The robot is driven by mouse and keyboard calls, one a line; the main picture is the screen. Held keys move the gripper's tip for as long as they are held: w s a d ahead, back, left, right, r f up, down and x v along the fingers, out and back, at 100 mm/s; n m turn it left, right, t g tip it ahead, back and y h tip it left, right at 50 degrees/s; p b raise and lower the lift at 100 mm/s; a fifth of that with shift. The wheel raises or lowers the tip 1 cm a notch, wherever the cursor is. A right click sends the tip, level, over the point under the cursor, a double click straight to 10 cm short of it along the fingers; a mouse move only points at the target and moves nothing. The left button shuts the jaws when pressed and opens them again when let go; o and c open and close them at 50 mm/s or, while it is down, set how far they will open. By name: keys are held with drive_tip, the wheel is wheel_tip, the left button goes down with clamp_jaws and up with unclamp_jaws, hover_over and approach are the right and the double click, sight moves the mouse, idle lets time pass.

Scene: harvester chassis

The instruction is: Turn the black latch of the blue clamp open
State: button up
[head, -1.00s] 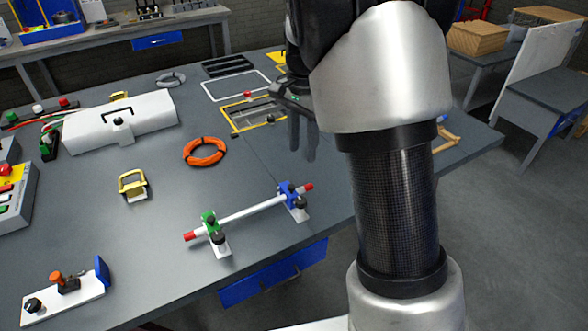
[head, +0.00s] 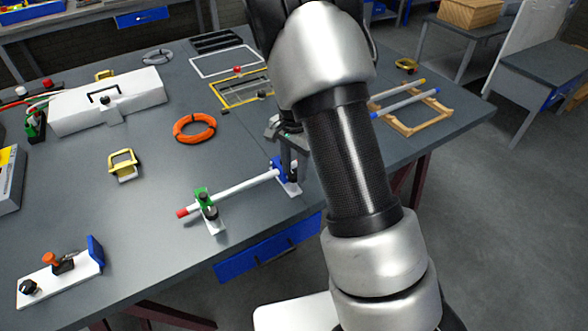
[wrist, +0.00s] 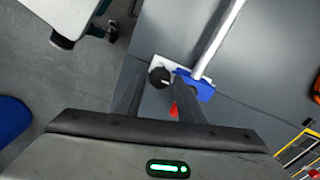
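The blue clamp (head: 278,166) holds the right end of a white rod (head: 240,192) on the table; a green clamp (head: 203,202) holds the left end. In the wrist view, the blue clamp (wrist: 204,90) shows with its round black latch (wrist: 160,76) beside it on a white base. My gripper (head: 289,150) is at the blue clamp, pointing down. In the wrist view my gripper (wrist: 165,80) is open, with one dark finger on each side of the latch. I cannot tell whether they touch it. In the head view the fingers partly cover the clamp and the latch.
An orange ring (head: 195,128), a yellow-handled part (head: 123,164) and a white box (head: 108,100) lie left and behind. The table's front edge runs close by the clamp.

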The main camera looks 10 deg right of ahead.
drive_tip(key=shift+f, duration=0.2)
drive_tip(key=shift+c, duration=0.3)
drive_tip(key=c, duration=0.7)
drive_tip(key=shift+n, duration=0.4)
drive_tip(key=n+b, duration=0.2)
drive_tip(key=n, duration=0.3)
drive_tip(key=shift+w+n, duration=0.1)
drive_tip(key=shift+n, duration=0.3)
drive_tip(key=n+b, duration=0.1)
drive_tip(key=n, duration=0.4)
drive_tip(key=shift+r+n, duration=0.1)
drive_tip(key=shift+n, duration=0.2)
drive_tip(key=n, duration=0.5)
drive_tip(key=shift+a+n, duration=0.1)
drive_tip(key=shift+n, duration=0.2)
